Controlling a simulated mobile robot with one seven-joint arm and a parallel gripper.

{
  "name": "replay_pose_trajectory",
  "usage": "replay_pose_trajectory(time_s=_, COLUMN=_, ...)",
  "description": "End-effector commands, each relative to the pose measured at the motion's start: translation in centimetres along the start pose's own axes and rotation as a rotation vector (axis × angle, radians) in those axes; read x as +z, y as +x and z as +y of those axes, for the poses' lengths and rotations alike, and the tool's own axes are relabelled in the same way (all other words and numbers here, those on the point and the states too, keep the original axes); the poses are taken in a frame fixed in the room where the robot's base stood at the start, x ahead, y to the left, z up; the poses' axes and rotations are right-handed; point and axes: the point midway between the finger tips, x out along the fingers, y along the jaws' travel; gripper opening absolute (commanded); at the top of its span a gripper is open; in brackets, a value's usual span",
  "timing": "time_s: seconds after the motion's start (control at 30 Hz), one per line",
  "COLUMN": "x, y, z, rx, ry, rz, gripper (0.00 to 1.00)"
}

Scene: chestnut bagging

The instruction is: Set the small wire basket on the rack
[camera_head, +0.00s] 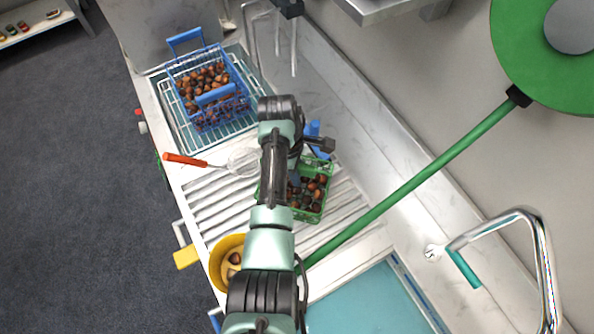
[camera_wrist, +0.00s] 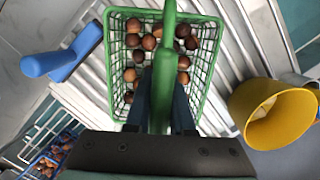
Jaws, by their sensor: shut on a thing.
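The small green wire basket (camera_head: 325,188) holds several chestnuts and is over the slatted drainboard (camera_head: 215,205), partly hidden by my arm. It fills the upper middle of the wrist view (camera_wrist: 112,70). My gripper (camera_wrist: 163,105) is shut on the basket's green handle (camera_wrist: 166,60), which stands between the two dark fingers. I cannot tell whether the basket touches the slats. A white wire rack (camera_head: 180,138) lies at the far left end of the counter, with a blue wire basket (camera_head: 238,80) of chestnuts on it.
A skimmer with an orange handle (camera_head: 185,160) lies between rack and slats. A yellow bowl (camera_head: 217,262) sits at the near left. A blue object (camera_wrist: 60,55) is beside the green basket. The tap (camera_head: 495,225) and a long green pole (camera_head: 425,180) are to the right.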

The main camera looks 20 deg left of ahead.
Motion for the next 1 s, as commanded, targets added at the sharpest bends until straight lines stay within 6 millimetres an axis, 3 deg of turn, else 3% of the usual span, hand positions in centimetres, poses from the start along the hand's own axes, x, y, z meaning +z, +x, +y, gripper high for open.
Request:
replay_pose_trajectory(time_s=0.03, x=0.0, y=0.1, z=0.0, rx=0.0, ry=0.0, rz=0.0, gripper=0.25)
replay_pose_trajectory(time_s=0.2, x=0.0, y=0.1, z=0.0, rx=-0.001, ry=0.0, rz=0.0, gripper=0.51)
replay_pose_trajectory(time_s=0.57, x=0.1, y=-0.5, z=0.1, rx=0.002, ry=0.0, rz=0.0, gripper=0.51)
replay_pose_trajectory(time_s=0.77, x=0.0, y=-3.6, z=0.1, rx=0.006, ry=0.0, rz=0.001, gripper=0.51)
replay_pose_trajectory(time_s=1.0, x=0.0, y=-8.8, z=0.1, rx=0.005, ry=0.0, rz=0.0, gripper=0.51)
